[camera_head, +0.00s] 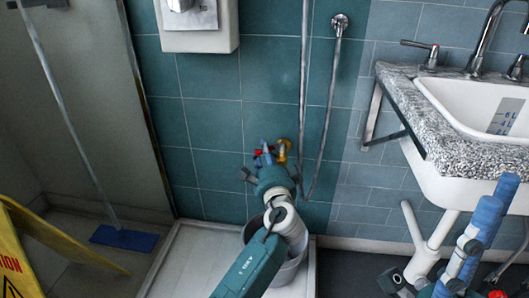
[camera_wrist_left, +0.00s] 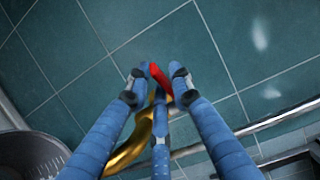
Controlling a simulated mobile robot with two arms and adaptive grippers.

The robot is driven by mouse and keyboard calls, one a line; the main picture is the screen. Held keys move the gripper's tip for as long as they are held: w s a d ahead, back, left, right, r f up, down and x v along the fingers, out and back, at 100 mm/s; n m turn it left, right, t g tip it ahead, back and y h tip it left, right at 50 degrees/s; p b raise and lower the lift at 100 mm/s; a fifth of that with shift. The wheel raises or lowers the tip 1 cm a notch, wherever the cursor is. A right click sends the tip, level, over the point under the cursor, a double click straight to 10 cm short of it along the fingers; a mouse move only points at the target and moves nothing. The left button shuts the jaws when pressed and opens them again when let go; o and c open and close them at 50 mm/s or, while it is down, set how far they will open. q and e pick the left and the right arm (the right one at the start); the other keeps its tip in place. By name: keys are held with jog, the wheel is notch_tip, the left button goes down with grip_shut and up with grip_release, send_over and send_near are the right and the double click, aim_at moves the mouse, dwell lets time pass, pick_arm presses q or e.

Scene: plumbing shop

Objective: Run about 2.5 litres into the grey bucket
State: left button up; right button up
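The grey bucket (camera_head: 296,272) stands in the white tray, partly hidden behind my left arm; its dark rim and inside show at the lower left of the left wrist view (camera_wrist_left: 32,155). A brass tap (camera_head: 283,150) with a red lever is on the tiled wall above it. My left gripper (camera_head: 267,157) is at the tap. In the left wrist view its blue fingers (camera_wrist_left: 158,88) stand apart on both sides of the red lever (camera_wrist_left: 160,76), with a third finger below. I cannot tell whether any touches. My right gripper (camera_head: 484,225) is at the lower right. No water is visible.
A sink (camera_head: 465,110) in a speckled counter (camera_head: 455,155) is at the right. A yellow caution sign (camera_head: 20,250) and a blue-headed mop (camera_head: 125,238) are at the left. The white tray (camera_head: 185,262) has bare room left of the bucket. A hose (camera_head: 325,120) hangs beside the tap.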

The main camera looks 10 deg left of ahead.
pick_arm(q)
jog(key=shift+o, duration=0.2)
jog(key=v, duration=1.2)
dwell(6.6)
